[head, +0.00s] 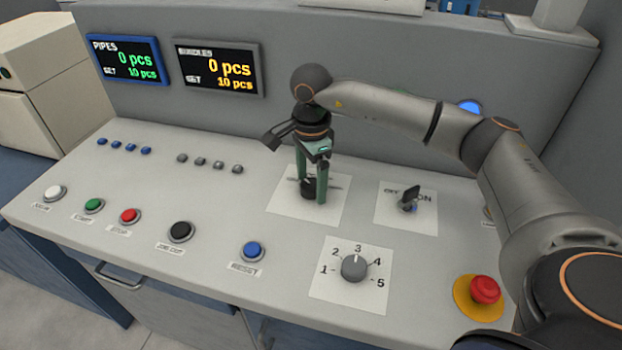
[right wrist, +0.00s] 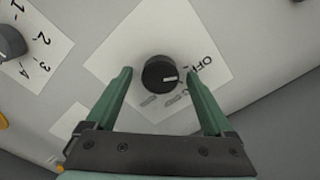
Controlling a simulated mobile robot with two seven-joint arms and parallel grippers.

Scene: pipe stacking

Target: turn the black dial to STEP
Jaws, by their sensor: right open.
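The black dial (head: 308,189) sits on a white label plate (head: 285,207) on the sloping panel. My right gripper (head: 313,190) is above it, pointing down, with one green finger on either side of the dial. In the right wrist view the black dial (right wrist: 158,73) lies between the open fingertips, with a visible gap to each. Its white mark points right, toward the printing beside the right finger. I can read OFF there; the other words are partly hidden by the finger. I cannot read STEP. My left gripper is not in view.
Right of the dial is a black key switch (head: 409,198) marked ON. In front are a grey numbered knob (head: 354,267), a blue button (head: 253,251) and a red emergency button (head: 485,290). Two displays (head: 218,69) stand behind. The panel left of the dial holds small buttons.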

